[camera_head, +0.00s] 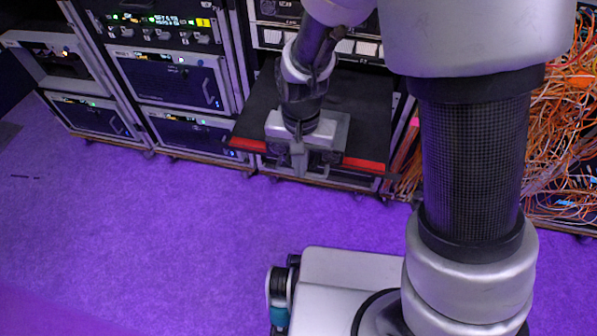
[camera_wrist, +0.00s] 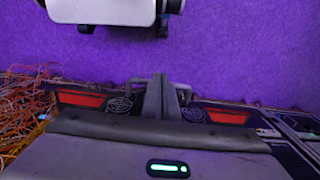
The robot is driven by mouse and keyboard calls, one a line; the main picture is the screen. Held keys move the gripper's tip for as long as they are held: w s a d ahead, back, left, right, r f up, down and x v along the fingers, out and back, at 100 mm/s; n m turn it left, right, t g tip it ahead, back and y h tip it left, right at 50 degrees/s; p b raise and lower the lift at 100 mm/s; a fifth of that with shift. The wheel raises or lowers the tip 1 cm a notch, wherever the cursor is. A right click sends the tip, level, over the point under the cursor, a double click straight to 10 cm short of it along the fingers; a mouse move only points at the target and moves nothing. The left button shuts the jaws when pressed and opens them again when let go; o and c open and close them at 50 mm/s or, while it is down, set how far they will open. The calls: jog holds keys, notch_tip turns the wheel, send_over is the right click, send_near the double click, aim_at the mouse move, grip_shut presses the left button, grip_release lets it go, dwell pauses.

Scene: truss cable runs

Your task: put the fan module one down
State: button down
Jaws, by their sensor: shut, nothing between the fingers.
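The fan module (camera_head: 362,118) is a wide black-topped unit with a red strip along its front edge. It sits low at the middle rack in the head view. In the wrist view its front (camera_wrist: 80,98) shows two red panels, two round fan grilles and a pale handle bar. My gripper (camera_head: 298,170) is at the middle of that front edge, pointing down. In the wrist view its fingers (camera_wrist: 160,95) are together, close to the handle between the fans, with nothing held. Whether they touch the handle I cannot tell. My gripper's body hides part of the module.
Racks with lit units (camera_head: 170,80) stand left of the module. Tangled orange cables (camera_head: 565,120) hang at the right, behind my arm. The purple carpet (camera_head: 150,235) in front of the racks is clear at the left. My base is at the bottom of the head view.

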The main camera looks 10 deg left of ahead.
jog(key=w, duration=0.6)
jog(key=w+p, duration=0.1)
jog(key=w, duration=0.2)
jog(key=shift+d, duration=0.4)
jog(key=shift+s, duration=0.15)
